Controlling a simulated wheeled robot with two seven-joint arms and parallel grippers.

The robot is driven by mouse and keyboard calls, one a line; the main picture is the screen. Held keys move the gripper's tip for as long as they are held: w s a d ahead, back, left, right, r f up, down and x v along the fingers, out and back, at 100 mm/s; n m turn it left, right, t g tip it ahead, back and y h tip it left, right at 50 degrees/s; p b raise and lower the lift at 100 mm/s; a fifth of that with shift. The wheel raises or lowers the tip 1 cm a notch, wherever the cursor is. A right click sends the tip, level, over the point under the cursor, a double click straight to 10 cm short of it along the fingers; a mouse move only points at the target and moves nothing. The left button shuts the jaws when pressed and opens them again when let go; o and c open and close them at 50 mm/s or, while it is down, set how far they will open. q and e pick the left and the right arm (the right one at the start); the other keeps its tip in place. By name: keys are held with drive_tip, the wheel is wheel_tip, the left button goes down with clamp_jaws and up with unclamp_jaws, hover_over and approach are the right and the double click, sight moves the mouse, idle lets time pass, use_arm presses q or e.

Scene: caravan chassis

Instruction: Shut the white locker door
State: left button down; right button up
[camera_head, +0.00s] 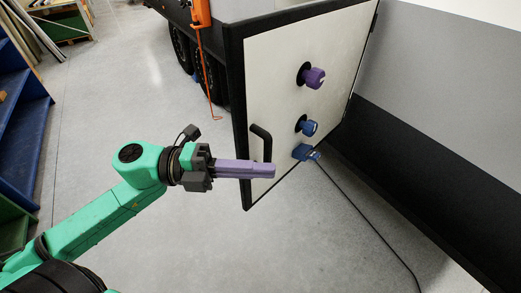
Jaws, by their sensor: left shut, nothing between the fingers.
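The white locker door (280,75) has a dark frame and stands ajar, swung out from the grey and black body on the right. Its hinge side is at the upper right. It carries a black bar handle (262,140) near its lower left edge. My left gripper (273,171) has purple fingers, shut and empty. The fingertips lie in front of the lower part of the door, just below the handle; I cannot tell if they touch it. My right gripper is not in view.
A purple knob (313,77), a blue knob (308,127) and a blue connector (305,152) with a black cable are on the door. A blue shelf unit (22,120) stands at the left. Wheels (205,75) and an orange stand (203,50) are behind. Open grey floor lies between.

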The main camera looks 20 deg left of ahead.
use_arm(q)
drive_tip(key=w+p, duration=0.2)
drive_tip(key=w, duration=0.1)
drive_tip(key=shift+a, duration=0.2)
idle(0.3)
